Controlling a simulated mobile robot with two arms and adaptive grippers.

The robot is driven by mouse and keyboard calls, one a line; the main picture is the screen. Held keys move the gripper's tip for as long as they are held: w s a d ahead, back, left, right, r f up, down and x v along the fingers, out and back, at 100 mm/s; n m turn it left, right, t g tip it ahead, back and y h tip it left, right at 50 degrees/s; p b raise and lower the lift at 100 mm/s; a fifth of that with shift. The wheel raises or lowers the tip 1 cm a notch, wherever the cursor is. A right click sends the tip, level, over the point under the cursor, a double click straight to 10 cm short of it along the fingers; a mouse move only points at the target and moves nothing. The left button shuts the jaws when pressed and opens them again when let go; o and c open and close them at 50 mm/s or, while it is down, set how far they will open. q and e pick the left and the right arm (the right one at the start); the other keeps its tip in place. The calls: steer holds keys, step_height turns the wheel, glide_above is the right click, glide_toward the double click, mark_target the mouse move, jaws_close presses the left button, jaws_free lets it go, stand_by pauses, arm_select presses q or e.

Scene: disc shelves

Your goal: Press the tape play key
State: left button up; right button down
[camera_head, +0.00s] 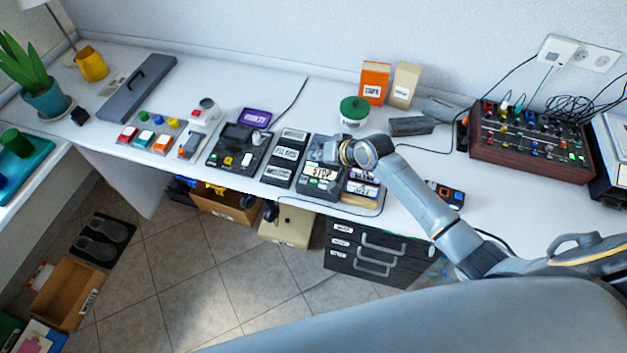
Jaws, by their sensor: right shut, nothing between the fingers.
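A dark grey key unit (311,186) stands near the front edge of the white desk, with a white label reading STOP on it. It looks like the tape machine. A play key cannot be made out; the labels are small and my right gripper covers part of the unit. My right gripper (332,152) is shut and empty, over the unit's back right part. I cannot tell whether it touches a key. My left gripper is not in view.
Left of the unit are a black labelled rack (279,173) and a black panel (218,157) with small keys. A small labelled unit (360,189) stands close on the right. Behind are a green-lidded jar (354,112) and an orange box (374,83). A knobbed mixer (530,143) stands farther right.

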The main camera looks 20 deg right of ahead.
steer(key=shift+f, duration=0.1)
steer(key=b, duration=0.8)
glide_above(316, 182)
step_height(316, 182, down, 7)
steer(key=shift+f, duration=0.85)
steer(key=shift+f, duration=0.4)
steer(key=shift+s+f+b, duration=0.1)
steer(key=shift+f+b, duration=0.35)
stand_by(0.8)
steer(key=shift+r, duration=0.1)
steer(key=shift+r+p, duration=0.75)
steer(key=shift+p, duration=0.2)
steer(key=shift+r, duration=0.15)
